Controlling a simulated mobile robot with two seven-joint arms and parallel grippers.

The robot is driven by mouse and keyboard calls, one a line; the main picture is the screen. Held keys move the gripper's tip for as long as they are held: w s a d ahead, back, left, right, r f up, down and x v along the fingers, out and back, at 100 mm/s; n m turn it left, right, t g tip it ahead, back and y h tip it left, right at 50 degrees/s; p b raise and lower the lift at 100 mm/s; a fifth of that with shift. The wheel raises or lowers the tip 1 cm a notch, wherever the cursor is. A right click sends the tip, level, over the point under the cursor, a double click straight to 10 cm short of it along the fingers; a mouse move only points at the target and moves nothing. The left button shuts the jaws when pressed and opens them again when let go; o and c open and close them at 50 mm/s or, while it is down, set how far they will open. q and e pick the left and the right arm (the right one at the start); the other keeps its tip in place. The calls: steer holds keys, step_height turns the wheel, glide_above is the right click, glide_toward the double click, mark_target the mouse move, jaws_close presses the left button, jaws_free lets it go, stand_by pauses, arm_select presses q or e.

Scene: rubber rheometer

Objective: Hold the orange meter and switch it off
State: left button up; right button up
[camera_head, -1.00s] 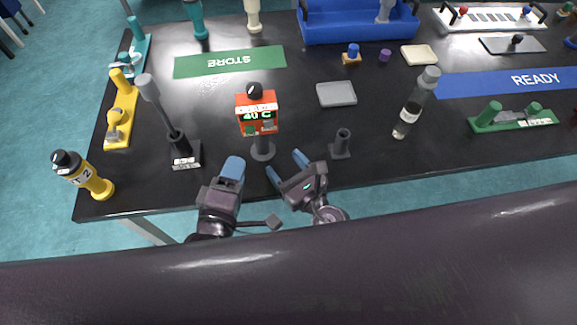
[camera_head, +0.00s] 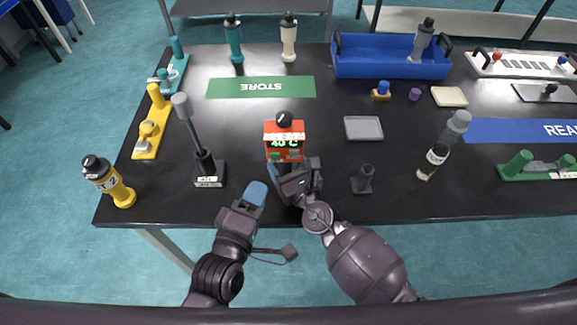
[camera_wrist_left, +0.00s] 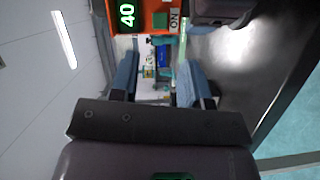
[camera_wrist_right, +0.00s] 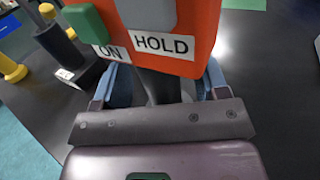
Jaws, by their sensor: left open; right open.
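The orange meter (camera_head: 285,142) stands upright on a stem on the black table, with a black knob on top and a green display reading 40 C. In the right wrist view the meter (camera_wrist_right: 205,30) shows a green button beside "ON" and a grey button above "HOLD". My right gripper (camera_head: 288,178) is open below the meter's body. Its fingers stand on either side of the dark stem (camera_wrist_right: 160,86). My left gripper (camera_head: 257,193) is open and empty, lower left of the meter. The left wrist view shows part of the meter (camera_wrist_left: 150,18) beyond the left fingers.
A dark post on a labelled base (camera_head: 209,174) stands left of the meter. A small dark holder (camera_head: 363,180) and a grey bottle (camera_head: 443,146) stand to the right. A grey tray (camera_head: 363,128) lies behind right.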

steer(key=c, duration=1.1)
arm_select(q)
jaws_close()
stand_by(0.6)
steer(key=shift+w+r, duration=0.1)
